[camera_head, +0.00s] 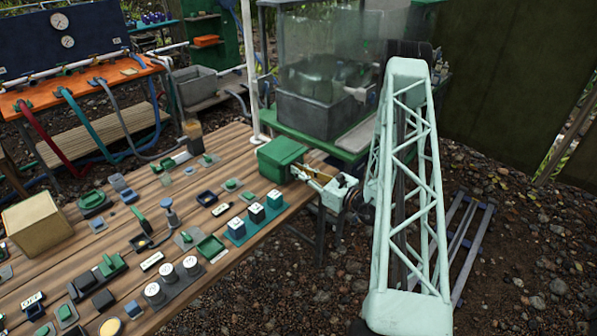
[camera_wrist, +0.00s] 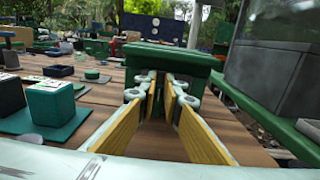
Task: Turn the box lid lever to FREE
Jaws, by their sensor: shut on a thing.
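A green box (camera_head: 281,157) stands at the right end of the plank table. It also shows in the wrist view (camera_wrist: 175,58), straight ahead of the fingers. My gripper (camera_head: 297,173) reaches in from the right, level and pointing left, with its tips at the box's near right side. In the wrist view my gripper (camera_wrist: 161,86) has its two yellow-padded fingers close together at the box front. They are shut on a narrow part there, which looks like the box lid lever. The fingertips hide most of that part, and I cannot read its position or any FREE mark.
The plank table (camera_head: 222,252) holds several small switches and knobs left of the box. A teal block (camera_head: 258,229) with several white-topped cubes stands nearby. A clear-walled grey tank (camera_head: 318,113) stands behind on a green frame.

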